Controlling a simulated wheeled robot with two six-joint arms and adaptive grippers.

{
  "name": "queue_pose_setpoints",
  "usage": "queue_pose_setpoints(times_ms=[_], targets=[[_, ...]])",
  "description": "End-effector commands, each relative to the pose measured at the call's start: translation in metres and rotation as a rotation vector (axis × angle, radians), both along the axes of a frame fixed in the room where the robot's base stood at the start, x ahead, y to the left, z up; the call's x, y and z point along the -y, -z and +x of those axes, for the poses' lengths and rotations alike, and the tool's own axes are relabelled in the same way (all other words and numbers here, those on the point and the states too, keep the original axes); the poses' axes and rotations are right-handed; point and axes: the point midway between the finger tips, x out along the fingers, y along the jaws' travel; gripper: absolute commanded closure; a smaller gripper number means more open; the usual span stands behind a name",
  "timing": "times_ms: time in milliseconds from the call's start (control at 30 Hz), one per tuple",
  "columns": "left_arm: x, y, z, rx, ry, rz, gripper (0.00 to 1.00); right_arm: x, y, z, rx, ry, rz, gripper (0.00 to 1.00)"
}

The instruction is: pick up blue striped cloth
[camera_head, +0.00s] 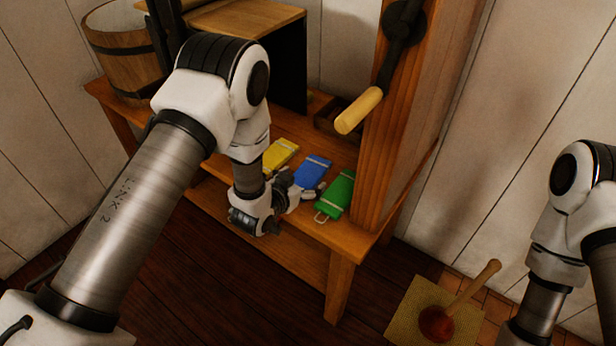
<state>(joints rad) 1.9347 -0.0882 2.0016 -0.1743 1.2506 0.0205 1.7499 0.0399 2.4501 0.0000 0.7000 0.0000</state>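The blue striped cloth (312,172) lies folded on the wooden bench, between a yellow cloth (280,154) and a green cloth (336,193). My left gripper (298,189) is at the near edge of the blue cloth, with its fingers close to or over that edge. I cannot tell whether the fingers touch the cloth or how far apart they are. My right arm comes in at the right edge, away from the bench, and its gripper is outside the view.
The wooden bench (340,246) has a thick post (396,130) with a wooden-handled crank (359,110) just right of the cloths. A barrel (130,50) stands at the back left. On the floor, a mallet-like tool (436,322) lies on a mat (406,310).

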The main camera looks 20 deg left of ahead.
Motion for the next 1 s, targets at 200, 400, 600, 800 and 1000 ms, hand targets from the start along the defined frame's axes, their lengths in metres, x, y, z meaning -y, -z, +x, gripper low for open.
queue_pose_setpoints(times_ms=[200, 400, 600, 800, 1000], targets=[[0.000, 0.000, 0.000, 0.000, 0.000, 0.000, 0.68, 0.000, 0.000, 0.000, 0.000, 0.000, 0.000, 0.38], [0.000, 0.000, 0.000, -0.001, 0.000, 0.000, 0.68, 0.000, 0.000, 0.000, 0.000, 0.000, 0.000, 0.38], [0.000, -0.005, 0.000, 0.000, 0.000, 0.000, 0.68, 0.000, -0.001, 0.000, 0.000, 0.000, 0.000, 0.38], [0.000, -0.026, 0.000, 0.002, 0.000, 0.000, 0.68, 0.000, -0.007, 0.000, 0.000, 0.000, 0.000, 0.38], [-0.008, -0.037, -0.024, -0.006, -0.001, -0.001, 0.68, 0.000, -0.010, 0.000, 0.000, 0.000, 0.000, 0.38]])
